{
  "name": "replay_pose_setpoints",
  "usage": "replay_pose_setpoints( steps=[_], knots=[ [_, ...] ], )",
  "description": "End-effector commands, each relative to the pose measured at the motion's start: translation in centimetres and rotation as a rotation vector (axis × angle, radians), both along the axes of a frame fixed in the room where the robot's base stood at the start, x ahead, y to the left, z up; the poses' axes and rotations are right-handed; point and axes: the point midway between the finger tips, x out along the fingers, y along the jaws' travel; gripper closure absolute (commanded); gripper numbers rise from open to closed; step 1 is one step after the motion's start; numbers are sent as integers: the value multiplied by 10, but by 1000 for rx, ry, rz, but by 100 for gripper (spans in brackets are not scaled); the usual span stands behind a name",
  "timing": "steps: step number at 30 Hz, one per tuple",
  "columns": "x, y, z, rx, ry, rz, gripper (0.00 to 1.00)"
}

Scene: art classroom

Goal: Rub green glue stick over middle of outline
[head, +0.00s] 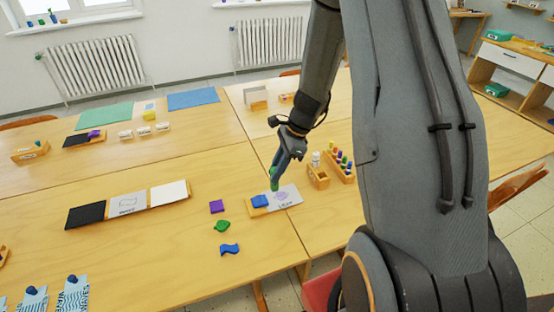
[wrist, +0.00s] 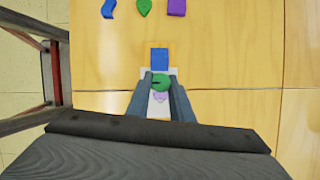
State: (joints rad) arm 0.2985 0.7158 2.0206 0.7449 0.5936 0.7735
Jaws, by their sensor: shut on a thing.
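My gripper (head: 277,168) is shut on the green glue stick (head: 274,184), which points down over the card marked LEAF (head: 292,200). In the wrist view the green glue stick (wrist: 160,81) shows between the two fingers (wrist: 160,86). The card's purple outline (head: 281,195) shows just right of the stick in the head view; in the wrist view part of the outline (wrist: 160,97) shows below the stick. I cannot tell whether the stick's tip touches the card. A blue piece (head: 260,201) lies at the card's left end.
Purple (head: 217,206), green (head: 222,226) and blue (head: 229,249) shapes lie left of the card. A wooden holder with a white bottle (head: 317,174) and a rack of coloured sticks (head: 341,166) stand close to its right.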

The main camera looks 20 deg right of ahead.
Motion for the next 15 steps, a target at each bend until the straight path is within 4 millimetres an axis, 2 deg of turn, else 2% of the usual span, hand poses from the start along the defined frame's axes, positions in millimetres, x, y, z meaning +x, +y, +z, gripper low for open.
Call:
replay_pose_setpoints(
  steps=[1, 7, 15],
  knots=[
    [0, 0, 8, 0, 0, 1, 100],
    [0, 1, 25, 0, 1, 1, 100],
    [0, 1, 31, 0, 0, 2, 100]
  ],
)
